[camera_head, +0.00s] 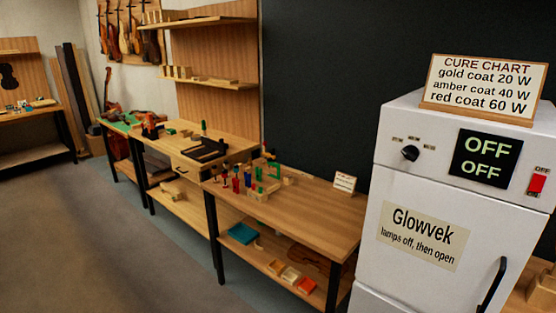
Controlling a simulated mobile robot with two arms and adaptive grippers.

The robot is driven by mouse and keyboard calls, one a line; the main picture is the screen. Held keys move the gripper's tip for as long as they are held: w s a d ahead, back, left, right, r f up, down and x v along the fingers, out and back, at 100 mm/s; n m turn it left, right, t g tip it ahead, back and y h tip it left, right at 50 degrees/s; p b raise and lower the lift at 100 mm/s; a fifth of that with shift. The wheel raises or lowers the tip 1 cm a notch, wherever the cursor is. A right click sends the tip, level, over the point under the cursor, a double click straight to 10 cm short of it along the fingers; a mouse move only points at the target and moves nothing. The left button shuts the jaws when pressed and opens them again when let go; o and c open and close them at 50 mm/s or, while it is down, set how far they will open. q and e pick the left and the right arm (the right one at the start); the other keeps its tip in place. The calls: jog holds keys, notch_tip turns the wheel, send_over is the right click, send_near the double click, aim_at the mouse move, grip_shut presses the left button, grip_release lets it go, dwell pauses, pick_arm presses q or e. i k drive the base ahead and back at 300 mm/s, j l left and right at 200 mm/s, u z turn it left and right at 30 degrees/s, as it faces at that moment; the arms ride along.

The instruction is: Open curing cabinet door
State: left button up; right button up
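The curing cabinet (396,138) is a white box at the right. Its door (403,196) looks shut. The door carries a black vertical handle (492,285) at the lower right and a label (422,236) reading "Glowvek lamps off, then open". Above the door are a black dial knob (410,153), a dark display (485,158) reading "OFF OFF", and a red switch (537,184) marked "OFF". Neither gripper is in view.
A cure chart sign (485,86) stands on the cabinet top. Workbenches (325,212) with tools and small bottles run along the wall left of the cabinet. Open floor (110,245) lies at the left front. A wooden block (543,289) sits right of the handle.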

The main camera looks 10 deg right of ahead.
aim_at(434, 246)
jog(key=z, duration=1.35)
